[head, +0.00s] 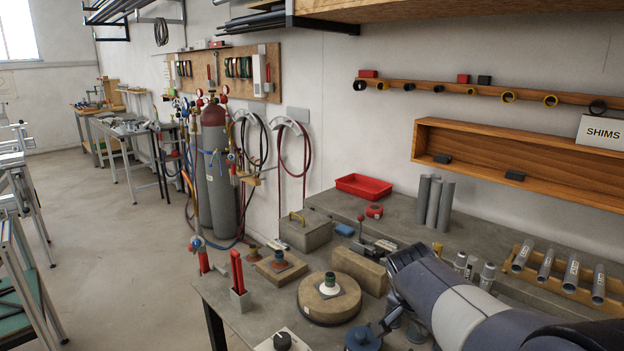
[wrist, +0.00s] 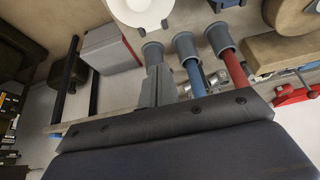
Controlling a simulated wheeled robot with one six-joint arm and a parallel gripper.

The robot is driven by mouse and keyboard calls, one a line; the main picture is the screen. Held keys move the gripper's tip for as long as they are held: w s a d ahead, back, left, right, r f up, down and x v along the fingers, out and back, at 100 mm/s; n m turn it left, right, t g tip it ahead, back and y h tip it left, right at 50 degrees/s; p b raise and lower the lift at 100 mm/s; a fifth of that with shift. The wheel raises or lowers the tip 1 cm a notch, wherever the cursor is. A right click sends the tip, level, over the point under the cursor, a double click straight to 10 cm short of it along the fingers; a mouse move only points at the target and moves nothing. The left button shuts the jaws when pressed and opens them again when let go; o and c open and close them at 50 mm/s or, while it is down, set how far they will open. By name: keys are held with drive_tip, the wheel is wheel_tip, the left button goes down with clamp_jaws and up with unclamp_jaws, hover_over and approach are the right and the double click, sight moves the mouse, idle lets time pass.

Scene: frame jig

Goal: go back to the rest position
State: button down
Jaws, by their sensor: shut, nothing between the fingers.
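My gripper (wrist: 157,70) shows in the wrist view as two grey fingers close together, rising from a dark plate with screws. It is shut with nothing between the fingers. Behind the fingertips are grey-topped upright pieces, one with a blue stem (wrist: 193,78) and one with a red stem (wrist: 235,72). I cannot tell how far they are from the fingers. In the head view my dark and grey arm reaches over the bench's right front and hides part of it. The fingers cannot be made out there.
The grey bench (head: 335,230) holds a round wooden block (head: 312,306), a rectangular block (head: 358,268), a red tray (head: 363,187), upright grey tubes (head: 433,203) and a rack of tubes (head: 570,272). Gas cylinders (head: 218,170) stand behind. The floor (head: 115,250) at left is open.

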drive_tip(key=shift+w+d+r+g+y+p, duration=0.1)
drive_tip(key=shift+w+d+g+y+p, duration=0.3)
drive_tip(key=shift+p, duration=0.7)
drive_tip(key=shift+s, duration=0.1)
